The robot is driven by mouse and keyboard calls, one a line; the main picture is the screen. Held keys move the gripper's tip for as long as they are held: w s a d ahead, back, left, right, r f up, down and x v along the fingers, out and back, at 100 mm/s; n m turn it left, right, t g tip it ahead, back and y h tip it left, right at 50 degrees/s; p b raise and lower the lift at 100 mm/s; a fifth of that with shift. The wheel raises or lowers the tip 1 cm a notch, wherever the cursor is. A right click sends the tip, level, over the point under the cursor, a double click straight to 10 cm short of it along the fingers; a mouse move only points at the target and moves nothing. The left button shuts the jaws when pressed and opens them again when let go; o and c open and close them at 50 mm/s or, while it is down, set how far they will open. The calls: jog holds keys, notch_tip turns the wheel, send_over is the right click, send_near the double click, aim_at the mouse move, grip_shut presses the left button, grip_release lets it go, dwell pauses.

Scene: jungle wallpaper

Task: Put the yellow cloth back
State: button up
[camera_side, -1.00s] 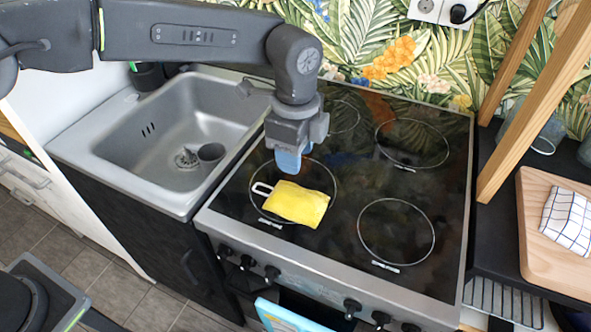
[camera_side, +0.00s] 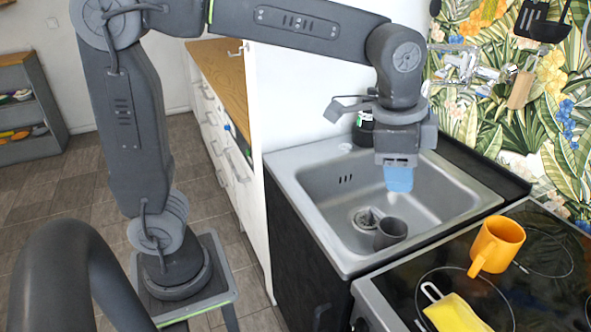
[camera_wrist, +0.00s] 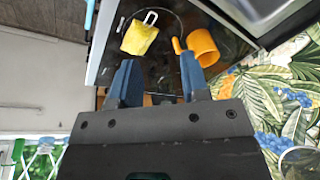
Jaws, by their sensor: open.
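The yellow cloth (camera_side: 456,316) lies on the black cooktop (camera_side: 400,283) at the bottom right of the side view, partly cut off by the frame. A white loop (camera_side: 431,291) sticks out from its edge. The wrist view also shows the cloth (camera_wrist: 140,38), with the loop at its upper edge. My gripper (camera_side: 398,186) hangs above the sink, pointing down, apart from the cloth. In the wrist view its blue fingers (camera_wrist: 158,72) are spread and nothing is between them.
An orange mug (camera_side: 497,243) stands on the cooktop close to the cloth; it also shows in the wrist view (camera_wrist: 202,46). A dark grey cup (camera_side: 390,233) is in the sink (camera_side: 325,222). Utensils hang on the patterned wall. The floor at left is mostly clear.

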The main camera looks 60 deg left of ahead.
jog(key=s+a+f+n+t, duration=0.3)
jog(key=s+a+n, duration=0.6)
jog(key=s, duration=0.5)
jog(key=shift+s+a+f+n+y, duration=0.2)
jog(key=shift+s+a+n+y, duration=0.15)
jog(key=shift+a, duration=0.65)
